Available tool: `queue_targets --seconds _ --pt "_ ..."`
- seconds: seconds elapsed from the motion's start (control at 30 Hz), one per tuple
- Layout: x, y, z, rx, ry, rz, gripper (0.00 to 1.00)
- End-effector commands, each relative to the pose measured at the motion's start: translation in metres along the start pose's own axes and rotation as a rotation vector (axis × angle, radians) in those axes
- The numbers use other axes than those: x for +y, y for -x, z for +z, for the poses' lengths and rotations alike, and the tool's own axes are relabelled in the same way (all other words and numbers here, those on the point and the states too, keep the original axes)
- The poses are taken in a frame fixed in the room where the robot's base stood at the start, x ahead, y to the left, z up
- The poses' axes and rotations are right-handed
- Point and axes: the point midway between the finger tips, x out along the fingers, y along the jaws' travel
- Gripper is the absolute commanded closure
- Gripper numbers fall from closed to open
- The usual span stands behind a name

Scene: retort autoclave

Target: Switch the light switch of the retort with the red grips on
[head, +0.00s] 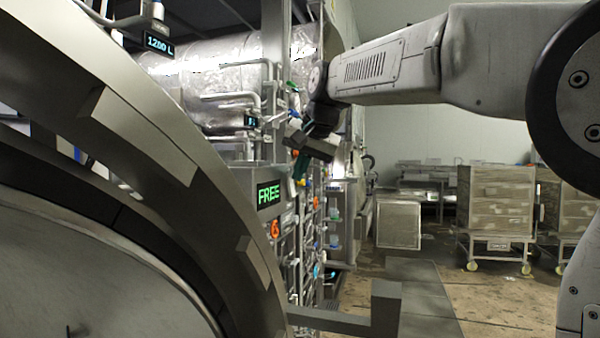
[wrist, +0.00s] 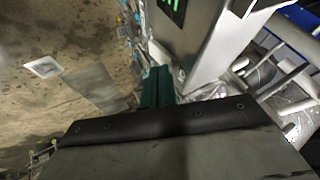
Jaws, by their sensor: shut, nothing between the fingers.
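My gripper (head: 300,167) is at the end of my outstretched arm in the head view, in front of the retort's pipework and just above the box with the green "FREE" display (head: 268,194). Its dark green fingers also show in the wrist view (wrist: 156,88), together and empty, close to a grey metal box (wrist: 190,40). Orange-red round knobs (head: 275,229) sit on the retort's side below the display. I cannot make out the light switch or its position, nor tell which parts are the red grips.
A large round metal door (head: 130,100) fills the left of the head view. A silvery insulated vessel (head: 225,75) with pipes lies behind. Wheeled carts with stacked crates (head: 495,200) stand at the right. A dark metal step (head: 420,290) lies on the floor.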

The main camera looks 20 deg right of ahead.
Motion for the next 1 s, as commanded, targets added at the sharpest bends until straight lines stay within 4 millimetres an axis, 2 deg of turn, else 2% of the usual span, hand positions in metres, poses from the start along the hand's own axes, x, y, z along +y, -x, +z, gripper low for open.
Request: queue_targets --seconds 0.17,0.37,0.4,0.7,0.83,1.0 --pt "0.002 0.002 0.0 0.0 0.001 0.0 1.0" --pt "0.017 0.015 -0.003 -0.001 0.006 -0.004 1.0" --pt "0.022 0.019 -0.003 -0.003 0.007 -0.005 1.0" --pt "0.001 0.084 -0.007 -0.003 0.012 -0.008 1.0" --pt "-0.004 0.102 -0.008 -0.004 0.011 -0.008 1.0" --pt "-0.007 0.113 -0.008 -0.005 0.011 -0.007 1.0"
